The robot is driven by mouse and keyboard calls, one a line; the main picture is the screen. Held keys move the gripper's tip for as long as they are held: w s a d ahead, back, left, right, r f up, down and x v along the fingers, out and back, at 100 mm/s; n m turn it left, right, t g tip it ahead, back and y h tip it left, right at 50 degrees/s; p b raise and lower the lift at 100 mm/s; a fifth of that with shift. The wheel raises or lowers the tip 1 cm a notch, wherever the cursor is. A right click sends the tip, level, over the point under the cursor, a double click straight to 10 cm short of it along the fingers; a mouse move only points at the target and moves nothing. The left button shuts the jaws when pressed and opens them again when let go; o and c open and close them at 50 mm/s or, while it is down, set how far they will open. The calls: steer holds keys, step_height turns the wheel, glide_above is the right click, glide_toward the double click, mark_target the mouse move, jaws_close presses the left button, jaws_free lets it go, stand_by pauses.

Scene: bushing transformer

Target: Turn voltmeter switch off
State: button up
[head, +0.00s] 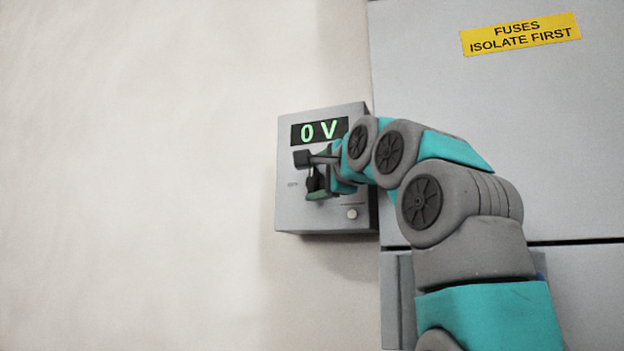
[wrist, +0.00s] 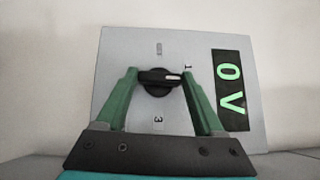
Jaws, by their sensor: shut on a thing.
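The voltmeter (head: 290,215) is a grey box on the wall in the head view, its green display (head: 320,131) reading "0 V". In the wrist view the voltmeter face (wrist: 125,50) appears turned, with the display (wrist: 231,90) at right. Its black rotary switch (wrist: 158,84) has a handle lying crosswise, its white mark at the right end near the "1". A small label sits above the switch and a "3" below. My gripper (wrist: 161,80) has green fingers at both ends of the handle, shut on it. In the head view my gripper (head: 315,184) hides the switch.
A grey cabinet (head: 480,130) with a yellow "FUSES ISOLATE FIRST" label (head: 520,34) stands right of the voltmeter. A small round button (head: 352,213) is at the voltmeter's lower right. The pale wall (head: 130,170) at left is clear.

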steer(key=o, duration=1.2)
steer(key=shift+w+d+r, duration=0.1)
steer(key=shift+d, duration=0.55)
steer(key=shift+c, duration=0.2)
steer(key=shift+o, duration=1.1)
steer(key=shift+a, duration=0.15)
steer(key=shift+a, duration=0.25)
